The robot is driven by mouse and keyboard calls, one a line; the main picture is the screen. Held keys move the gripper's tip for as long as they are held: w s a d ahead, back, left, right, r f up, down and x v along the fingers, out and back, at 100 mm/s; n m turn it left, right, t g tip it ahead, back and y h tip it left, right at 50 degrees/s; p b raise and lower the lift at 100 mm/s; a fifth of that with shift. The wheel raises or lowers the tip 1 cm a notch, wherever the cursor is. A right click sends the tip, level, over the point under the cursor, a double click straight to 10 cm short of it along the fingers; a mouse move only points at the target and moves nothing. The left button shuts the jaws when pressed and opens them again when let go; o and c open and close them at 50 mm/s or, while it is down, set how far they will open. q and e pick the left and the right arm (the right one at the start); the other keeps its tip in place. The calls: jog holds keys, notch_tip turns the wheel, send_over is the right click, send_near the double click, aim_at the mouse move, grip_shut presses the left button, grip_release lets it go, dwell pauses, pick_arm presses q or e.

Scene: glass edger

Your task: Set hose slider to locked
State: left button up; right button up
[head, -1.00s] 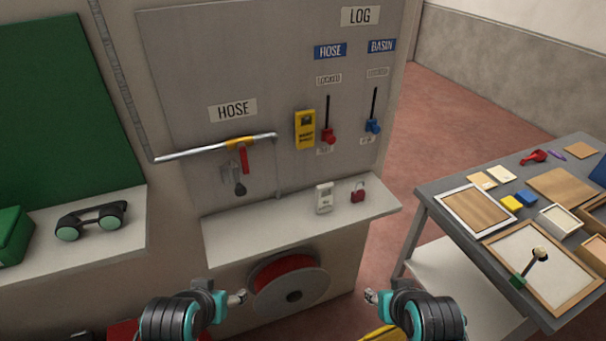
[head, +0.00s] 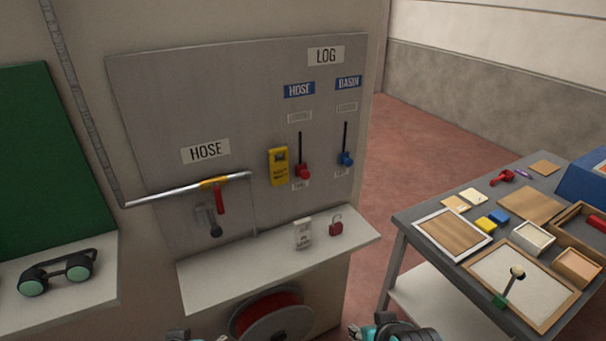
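The hose slider is a red knob (head: 303,172) at the lower end of a dark vertical slot on the grey panel (head: 150,110), under the blue HOSE sign (head: 299,90). A small white label (head: 300,117), too blurred to read now, sits above the slot; another lies just below the knob. My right gripper (head: 355,331) shows only partly at the bottom edge, well below the slider and apart from it. My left gripper (head: 222,338) is nearly all cut off at the bottom edge. The state of their fingers cannot be made out.
A blue slider (head: 346,159) under the BASIN sign stands right of the red one, and a yellow device (head: 278,166) close to its left. A ledge (head: 215,279) below holds a white tag and a red padlock (head: 336,226). A cluttered table (head: 402,216) stands at right.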

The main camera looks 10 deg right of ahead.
jog(key=shift+o, duration=0.4)
jog(key=shift+o, duration=0.2)
jog(key=shift+w+d+r, duration=0.1)
jog(key=shift+w, duration=0.05)
jog(key=w+d+r+n+t+h+p, duration=0.1)
jog(key=w+d+r+n+t+h, duration=0.15)
jog(key=w, duration=0.35)
jog(key=w+d+r+n+t+h+p, duration=0.1)
jog(key=w+d+r, duration=0.1)
jog(key=w+r, duration=0.3)
jog(key=n+t+y+p, duration=0.25)
jog(key=n+t, duration=0.45)
jog(key=n, duration=0.8)
send_near(306, 176)
jog(key=w, duration=0.4)
jog(key=shift+m+y, duration=0.3)
jog(key=shift+m, duration=0.05)
jog(key=w, duration=0.3)
jog(key=w+b, duration=0.1)
jog(key=w, duration=0.2)
jog(key=shift+w+d+f, duration=0.15)
jog(key=shift+w+d, duration=0.1)
jog(key=shift+w, duration=0.1)
